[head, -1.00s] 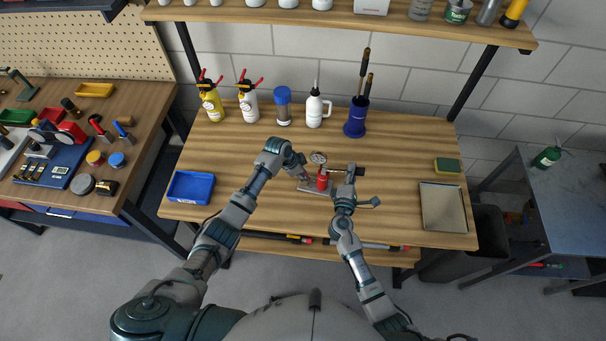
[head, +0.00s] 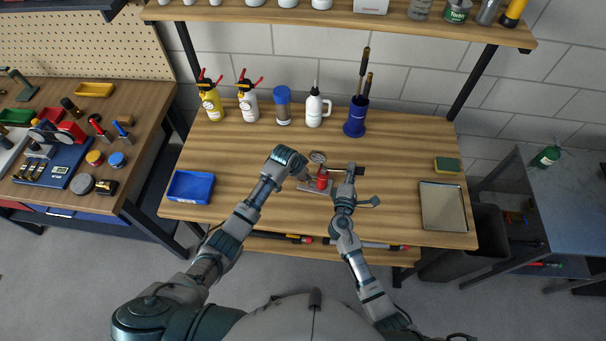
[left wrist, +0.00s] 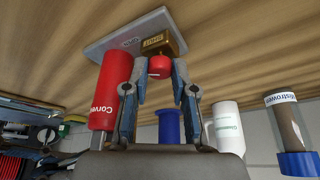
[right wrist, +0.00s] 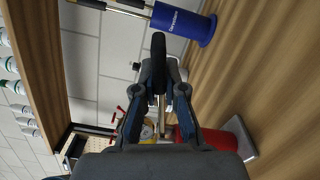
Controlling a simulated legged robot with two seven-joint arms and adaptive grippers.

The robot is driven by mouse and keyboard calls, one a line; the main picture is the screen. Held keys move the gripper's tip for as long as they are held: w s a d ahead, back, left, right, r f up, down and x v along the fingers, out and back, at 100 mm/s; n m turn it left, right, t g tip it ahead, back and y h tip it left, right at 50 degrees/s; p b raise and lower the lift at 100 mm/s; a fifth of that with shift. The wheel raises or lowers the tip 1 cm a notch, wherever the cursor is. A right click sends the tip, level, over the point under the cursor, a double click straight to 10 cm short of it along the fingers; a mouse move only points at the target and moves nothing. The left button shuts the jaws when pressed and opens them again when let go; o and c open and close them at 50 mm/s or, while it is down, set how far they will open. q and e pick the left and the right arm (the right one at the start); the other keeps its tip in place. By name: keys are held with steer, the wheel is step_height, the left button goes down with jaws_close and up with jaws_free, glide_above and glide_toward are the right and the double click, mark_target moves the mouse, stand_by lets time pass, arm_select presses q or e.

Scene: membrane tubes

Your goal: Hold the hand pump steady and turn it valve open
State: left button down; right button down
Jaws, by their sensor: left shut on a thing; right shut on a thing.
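The hand pump has a red cylinder (head: 322,180) on a grey base plate in the middle of the bench. Its red cylinder (left wrist: 108,92), grey plate (left wrist: 128,34), brass block (left wrist: 164,42) and red valve knob (left wrist: 159,66) show in the left wrist view. My left gripper (left wrist: 158,80) has its fingers closed on both sides of the knob. My right gripper (head: 348,174) is at the right of the pump. In the right wrist view, my right gripper (right wrist: 160,92) is shut on the pump's handle, a metal rod with a black grip (right wrist: 158,50). The red cylinder is partly hidden there.
A round gauge (head: 317,156) stands behind the pump. A blue holder (head: 355,118) and several bottles line the bench's back. A blue bin (head: 191,187) is at left, a metal tray (head: 444,207) and a sponge (head: 447,165) at right. The bench between is clear.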

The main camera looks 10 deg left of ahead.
arm_select(q)
steer(key=n+y, duration=0.1)
steer(key=n, duration=0.2)
steer(key=n+t+y, duration=0.1)
steer(key=n, duration=0.2)
steer(key=shift+d, duration=0.15)
arm_select(e)
steer(key=shift+d+f, duration=0.1)
steer(key=shift+f, duration=0.1)
stand_by(0.4)
arm_select(q)
steer(key=c, duration=0.9)
jaws_free()
steer(key=shift+c, duration=0.2)
steer(key=shift+s, duration=0.1)
steer(key=v, duration=1.2)
steer(key=shift+d, duration=0.15)
